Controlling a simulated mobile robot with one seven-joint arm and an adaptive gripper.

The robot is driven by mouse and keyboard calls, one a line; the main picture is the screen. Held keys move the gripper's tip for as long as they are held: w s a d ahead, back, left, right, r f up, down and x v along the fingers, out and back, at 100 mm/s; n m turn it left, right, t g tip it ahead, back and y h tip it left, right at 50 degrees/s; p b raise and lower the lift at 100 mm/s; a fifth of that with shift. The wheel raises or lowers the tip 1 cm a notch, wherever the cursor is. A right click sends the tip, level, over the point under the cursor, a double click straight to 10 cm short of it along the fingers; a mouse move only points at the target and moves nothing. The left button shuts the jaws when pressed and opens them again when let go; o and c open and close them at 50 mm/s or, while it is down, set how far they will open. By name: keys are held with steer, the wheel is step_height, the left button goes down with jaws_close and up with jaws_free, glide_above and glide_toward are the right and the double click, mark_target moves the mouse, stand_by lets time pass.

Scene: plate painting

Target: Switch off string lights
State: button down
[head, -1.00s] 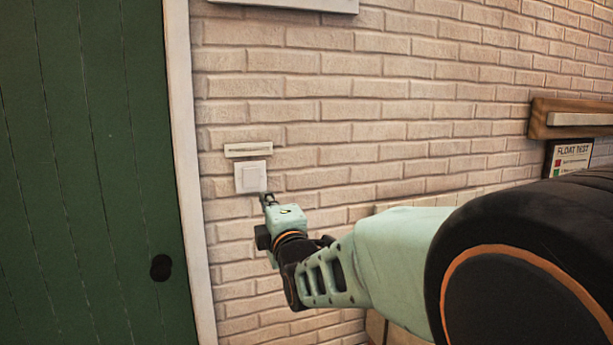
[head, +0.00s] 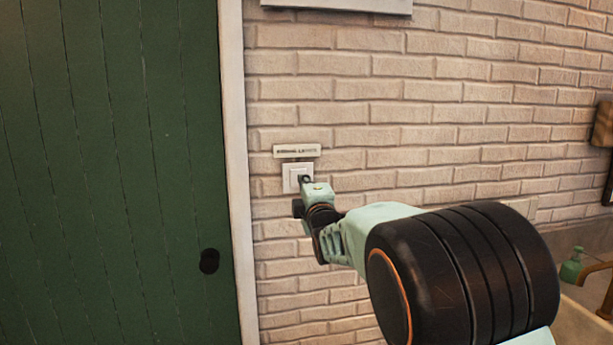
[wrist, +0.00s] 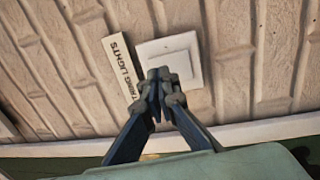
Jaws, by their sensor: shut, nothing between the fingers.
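A white square wall switch (head: 290,178) is mounted on the brick wall beside the door frame. A white label (head: 297,151) sits just above it. In the wrist view the label (wrist: 124,70) reads "STRING LIGHTS", and the switch (wrist: 183,50) is beside it. My gripper (head: 305,180) is shut and empty, with its fingertips in front of the switch's right part. In the wrist view the closed fingertips (wrist: 163,78) overlap the switch's edge nearest the gripper and hide part of it. I cannot tell whether they touch it. The string lights are not in view.
A green plank door (head: 110,170) with a dark round knob (head: 209,261) and a pale frame (head: 236,170) is left of the switch. A green bottle (head: 571,265) stands at the far right. The wall around the switch is mostly clear.

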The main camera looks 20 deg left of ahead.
steer(key=shift+x, duration=1)
steer(key=shift+a, duration=0.1)
steer(key=shift+w+a+r+b, duration=0.15)
steer(key=shift+w+r+b, duration=0.05)
steer(key=shift+w+b, duration=0.15)
steer(key=shift+s, duration=0.1)
